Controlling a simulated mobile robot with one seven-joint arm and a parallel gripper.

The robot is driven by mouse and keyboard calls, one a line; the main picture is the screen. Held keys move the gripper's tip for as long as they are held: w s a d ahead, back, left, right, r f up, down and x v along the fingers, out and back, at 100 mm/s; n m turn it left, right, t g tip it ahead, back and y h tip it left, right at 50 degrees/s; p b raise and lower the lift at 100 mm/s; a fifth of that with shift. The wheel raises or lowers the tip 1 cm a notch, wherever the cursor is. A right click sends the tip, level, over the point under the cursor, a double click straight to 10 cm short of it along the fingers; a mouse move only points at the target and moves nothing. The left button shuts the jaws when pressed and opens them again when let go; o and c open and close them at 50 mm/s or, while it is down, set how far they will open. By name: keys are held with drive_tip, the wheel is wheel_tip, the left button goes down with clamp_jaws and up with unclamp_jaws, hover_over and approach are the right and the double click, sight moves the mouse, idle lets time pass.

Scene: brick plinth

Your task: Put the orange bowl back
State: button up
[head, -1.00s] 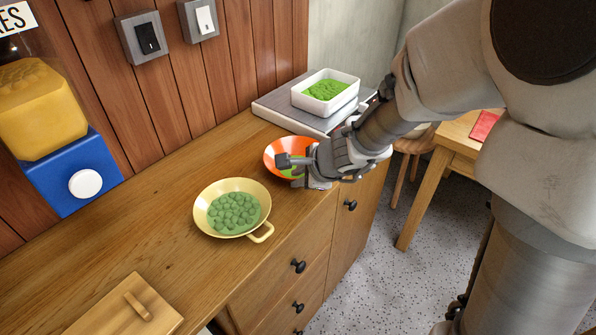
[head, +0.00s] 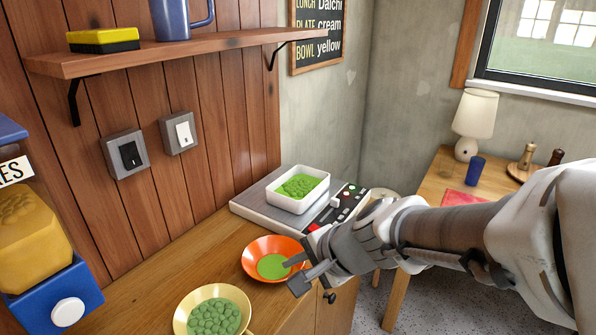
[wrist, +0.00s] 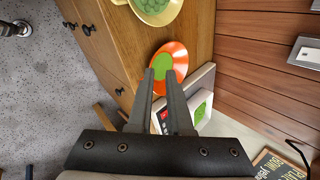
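The orange bowl (head: 254,256) stands upright on the wooden counter, in front of the grey scale-like device, with flat green contents in it. It also shows in the wrist view (wrist: 179,52), beyond my fingertips. My gripper (head: 294,275) is at the bowl's right, near side. Its two fingers are apart with nothing visibly clasped between them; in the wrist view the gripper (wrist: 160,74) points at the bowl. Whether a fingertip touches the rim, I cannot tell.
A yellow handled bowl (head: 183,309) of green balls stands nearer on the counter (head: 150,283). A white dish (head: 312,196) of green pieces sits on the grey device (head: 249,203). A shelf (head: 180,51) holds a blue mug (head: 172,18) and a yellow-black block (head: 103,39).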

drive_tip(key=s+d+r+n+h, duration=0.5)
drive_tip(key=s+d+r+n, duration=0.1)
drive_tip(key=s+d+n, duration=0.5)
drive_tip(key=shift+s+r+g, duration=0.15)
drive_tip(key=shift+s+g, duration=0.15)
drive_tip(key=shift+a+r, duration=0.1)
